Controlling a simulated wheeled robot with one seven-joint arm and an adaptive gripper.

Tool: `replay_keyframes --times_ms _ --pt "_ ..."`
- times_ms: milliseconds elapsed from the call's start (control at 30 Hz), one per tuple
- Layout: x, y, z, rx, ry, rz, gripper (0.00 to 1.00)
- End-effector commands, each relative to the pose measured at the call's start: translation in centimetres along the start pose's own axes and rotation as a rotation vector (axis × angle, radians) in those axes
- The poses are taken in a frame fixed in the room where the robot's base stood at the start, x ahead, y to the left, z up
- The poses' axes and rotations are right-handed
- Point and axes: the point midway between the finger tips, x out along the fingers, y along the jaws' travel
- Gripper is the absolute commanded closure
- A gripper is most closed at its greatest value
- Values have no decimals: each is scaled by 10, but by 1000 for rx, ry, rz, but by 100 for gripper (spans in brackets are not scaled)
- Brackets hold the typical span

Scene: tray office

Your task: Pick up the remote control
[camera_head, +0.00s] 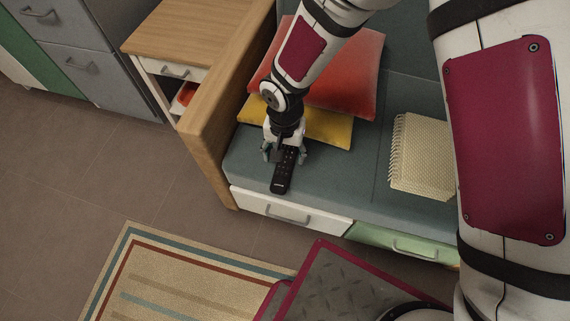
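The remote control (281,180) is black and long, with small buttons. It lies on the grey-blue seat cushion (250,160) near the front left corner, its near end close to the front edge. My gripper (285,155) is right at its far end, pointing down, with one finger on each side of the remote. The fingers are apart. I cannot tell whether they touch the remote's sides. The far end of the remote is partly hidden by my gripper.
A yellow cushion (325,124) and a red cushion (352,75) lie behind my gripper. A spiral notebook (422,152) lies to the right. A wooden armrest (207,128) stands close on the left. Drawers (290,212) sit below the seat, and a striped rug (170,275) lies on the floor.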

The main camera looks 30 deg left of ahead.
Motion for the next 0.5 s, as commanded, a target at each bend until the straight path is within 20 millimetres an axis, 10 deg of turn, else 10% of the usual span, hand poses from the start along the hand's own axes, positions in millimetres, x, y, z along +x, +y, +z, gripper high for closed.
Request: replay_keyframes --times_ms 500 --pt "36 1 2 -1 0 0 45"
